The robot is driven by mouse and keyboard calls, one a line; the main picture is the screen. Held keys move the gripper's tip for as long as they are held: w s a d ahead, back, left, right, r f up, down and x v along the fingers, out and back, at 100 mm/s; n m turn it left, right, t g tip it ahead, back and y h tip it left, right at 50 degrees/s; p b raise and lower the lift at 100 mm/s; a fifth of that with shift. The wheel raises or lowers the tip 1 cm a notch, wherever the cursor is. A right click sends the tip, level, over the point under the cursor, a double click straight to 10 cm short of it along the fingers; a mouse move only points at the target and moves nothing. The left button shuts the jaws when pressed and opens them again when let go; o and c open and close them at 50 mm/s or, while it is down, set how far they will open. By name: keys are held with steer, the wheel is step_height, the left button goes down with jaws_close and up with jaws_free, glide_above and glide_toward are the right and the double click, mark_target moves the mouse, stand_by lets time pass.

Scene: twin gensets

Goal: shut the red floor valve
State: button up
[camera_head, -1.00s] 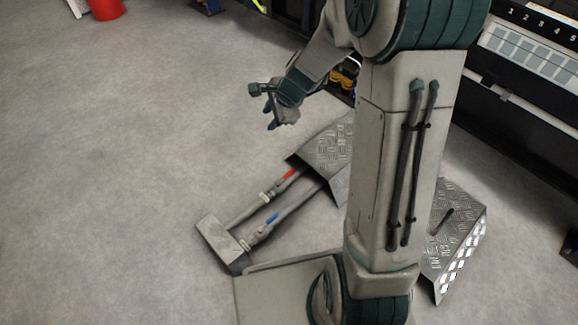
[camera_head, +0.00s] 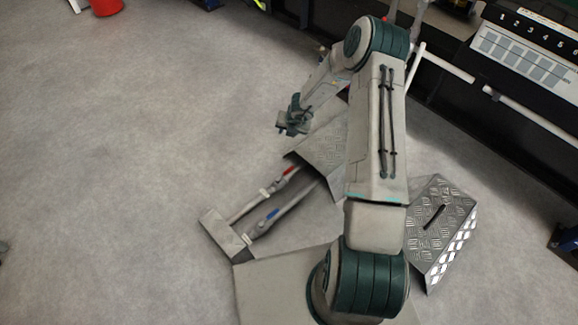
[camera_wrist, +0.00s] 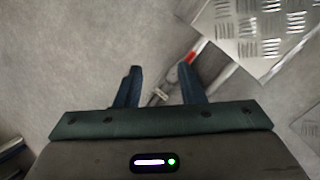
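The red valve handle (camera_head: 289,171) sits on the farther of two grey floor pipes, close to the edge of a tread-plate cover. It appears to lie along its pipe. In the wrist view the red handle (camera_wrist: 195,51) shows beyond the right fingertip, beside the tread plate. My gripper (camera_head: 286,127) is in the air above the floor, up the picture from the valve and not touching it. In the wrist view my gripper (camera_wrist: 160,72) has its two fingers apart with nothing held between them; part of a pipe shows past them.
A blue valve handle (camera_head: 271,214) is on the nearer parallel pipe. Both pipes run from a grey floor block (camera_head: 222,232) to the tread-plate cover (camera_head: 322,145). Another tread-plate box (camera_head: 440,222) stands right of my arm. The floor at left is open.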

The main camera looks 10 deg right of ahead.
steer(key=s+d+f+m+g+p, duration=0.1)
steer(key=s+f+m+g, duration=0.15)
steer(key=f+m, duration=0.45)
steer(key=b, duration=0.6)
glide_toward(288, 170)
steer(key=shift+m, duration=0.4)
steer(key=x, duration=0.8)
steer(key=shift+d+f, duration=0.1)
jaws_close()
